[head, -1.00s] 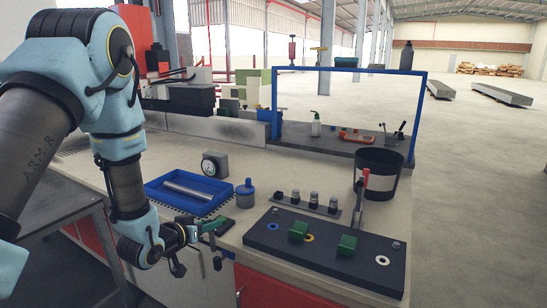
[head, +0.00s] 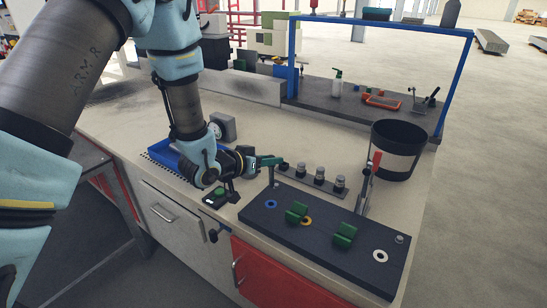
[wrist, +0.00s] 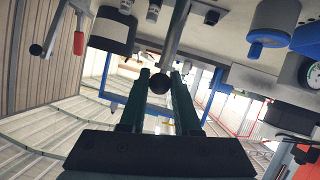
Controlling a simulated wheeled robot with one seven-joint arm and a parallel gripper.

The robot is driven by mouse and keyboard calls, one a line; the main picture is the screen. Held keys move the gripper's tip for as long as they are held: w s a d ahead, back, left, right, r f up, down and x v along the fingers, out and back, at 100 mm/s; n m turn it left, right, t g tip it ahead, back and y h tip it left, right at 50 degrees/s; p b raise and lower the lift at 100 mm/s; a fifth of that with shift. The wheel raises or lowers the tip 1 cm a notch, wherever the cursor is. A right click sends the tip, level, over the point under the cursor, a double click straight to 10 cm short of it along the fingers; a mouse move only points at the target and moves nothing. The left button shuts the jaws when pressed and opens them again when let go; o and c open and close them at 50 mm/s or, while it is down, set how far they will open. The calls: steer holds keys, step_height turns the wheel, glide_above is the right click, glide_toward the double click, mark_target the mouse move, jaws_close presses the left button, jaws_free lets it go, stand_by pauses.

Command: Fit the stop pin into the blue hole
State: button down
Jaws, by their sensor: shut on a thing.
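My gripper (head: 272,160) has green fingers shut on the stop pin (head: 274,178), a thin grey shaft pointing down. In the wrist view my gripper (wrist: 159,76) has the pin's black ball end (wrist: 159,83) between the fingers, with the pin's grey shaft (wrist: 176,32) running away from them. The blue hole (head: 271,204) is a blue ring at the left end of the dark plate (head: 325,242). In the head view the pin's lower end shows a little above the blue ring in the picture, apparently clear of the plate; the exact gap cannot be told.
The plate also has a yellow ring (head: 307,222), a white ring (head: 380,256) and green blocks (head: 344,234). A red-handled clamp (head: 370,175) stands behind it, near a black bin (head: 398,149). A rail with several metal knobs (head: 320,180) lies behind the plate. The blue tray (head: 170,158) is partly hidden.

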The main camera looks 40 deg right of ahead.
mark_target(270, 177)
steer(key=shift+a+f+b, duration=0.1)
steer(key=shift+f+b, duration=0.05)
steer(key=shift+b, duration=0.15)
steer(key=shift+f+b, duration=2.35)
steer(key=shift+f, duration=0.45)
steer(key=shift+f+b, duration=1.8)
steer(key=shift+b, duration=0.25)
steer(key=c, duration=0.5)
jaws_free()
steer(key=shift+c, duration=0.2)
steer(key=b+v, duration=0.2)
steer(key=v, duration=0.9)
